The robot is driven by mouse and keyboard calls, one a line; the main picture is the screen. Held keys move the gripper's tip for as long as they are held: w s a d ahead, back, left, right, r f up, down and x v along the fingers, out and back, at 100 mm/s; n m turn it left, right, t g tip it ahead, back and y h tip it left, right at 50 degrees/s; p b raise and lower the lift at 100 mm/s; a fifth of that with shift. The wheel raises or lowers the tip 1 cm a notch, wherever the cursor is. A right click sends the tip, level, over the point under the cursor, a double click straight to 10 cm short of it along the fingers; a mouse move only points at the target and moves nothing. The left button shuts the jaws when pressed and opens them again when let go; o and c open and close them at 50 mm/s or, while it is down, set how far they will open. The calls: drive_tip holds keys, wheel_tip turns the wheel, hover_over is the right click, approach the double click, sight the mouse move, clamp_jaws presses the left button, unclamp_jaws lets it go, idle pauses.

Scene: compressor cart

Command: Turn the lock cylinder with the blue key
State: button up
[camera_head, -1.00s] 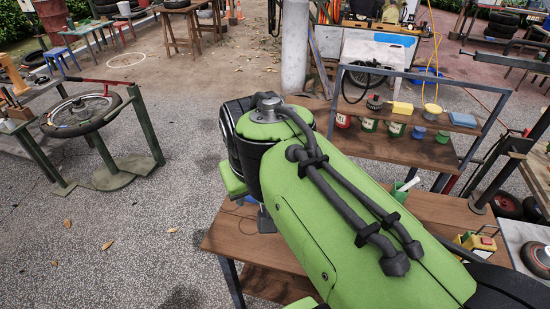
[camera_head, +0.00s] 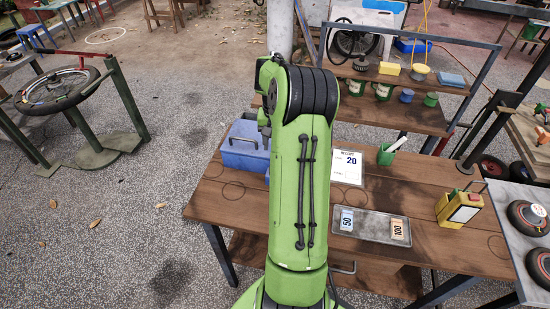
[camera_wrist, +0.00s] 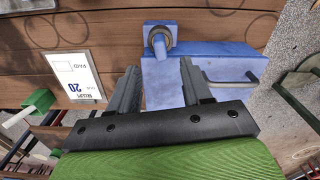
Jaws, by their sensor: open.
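A blue metal box (camera_head: 243,153) stands on the wooden workbench (camera_head: 225,201), partly hidden behind my arm. It also shows in the wrist view (camera_wrist: 205,66), with a grey handle (camera_wrist: 232,80) on its side. A round grey cylinder (camera_wrist: 160,40), which looks like the lock cylinder, sits at the box's upper left corner there. My gripper (camera_wrist: 159,66) is open and empty, its two fingers pointing at the box just below the cylinder. I cannot tell whether they touch the box.
A metal tray (camera_head: 372,233) with a blue "50" card and an orange "100" card lies on the bench. A receipt sheet (camera_head: 347,166), a green cup (camera_head: 385,156) and a yellow device (camera_head: 459,209) are nearby. A shelf (camera_head: 388,76) with cans stands behind.

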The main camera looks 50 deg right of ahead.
wheel_tip(320, 180, down, 8)
drive_tip(key=shift+r+b, duration=0.25)
drive_tip(key=shift+b, duration=0.15)
